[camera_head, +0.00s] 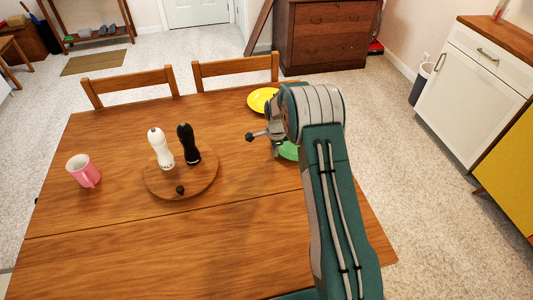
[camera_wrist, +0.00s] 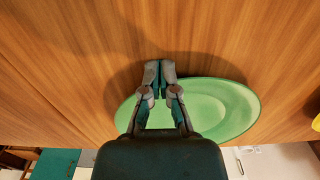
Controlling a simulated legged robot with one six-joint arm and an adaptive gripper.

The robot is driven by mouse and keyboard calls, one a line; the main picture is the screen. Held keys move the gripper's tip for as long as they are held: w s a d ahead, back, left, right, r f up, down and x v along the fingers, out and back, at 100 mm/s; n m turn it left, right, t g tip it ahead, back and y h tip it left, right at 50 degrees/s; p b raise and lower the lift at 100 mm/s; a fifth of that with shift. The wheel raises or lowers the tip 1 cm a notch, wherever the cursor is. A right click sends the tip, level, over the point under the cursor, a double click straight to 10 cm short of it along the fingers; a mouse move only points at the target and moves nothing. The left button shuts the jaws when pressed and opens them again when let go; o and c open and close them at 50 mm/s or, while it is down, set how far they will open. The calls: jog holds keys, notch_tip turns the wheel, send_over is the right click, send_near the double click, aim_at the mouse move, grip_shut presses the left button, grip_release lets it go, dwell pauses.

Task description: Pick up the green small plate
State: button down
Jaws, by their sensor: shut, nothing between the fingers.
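The green small plate (camera_wrist: 215,105) lies flat on the wooden table (camera_wrist: 215,35), seen in the wrist view under and around my gripper. In the head view only a sliver of the green plate (camera_head: 289,151) shows; my arm hides the rest. My gripper (camera_wrist: 158,66) is shut and empty, its fingertips at the plate's rim in the wrist view. I cannot tell whether the fingertips touch the plate or the table. In the head view the fingers are mostly hidden by my arm.
A yellow plate (camera_head: 262,99) lies just beyond my wrist. A round wooden board (camera_head: 183,184) holds a white mill (camera_head: 161,149) and a black mill (camera_head: 188,145). A pink mug (camera_head: 84,171) stands at left. Two chairs (camera_head: 235,69) line the far edge. The table's front left is clear.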

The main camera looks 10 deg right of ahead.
jog(key=d, duration=1.2)
jog(key=shift+a, duration=0.15)
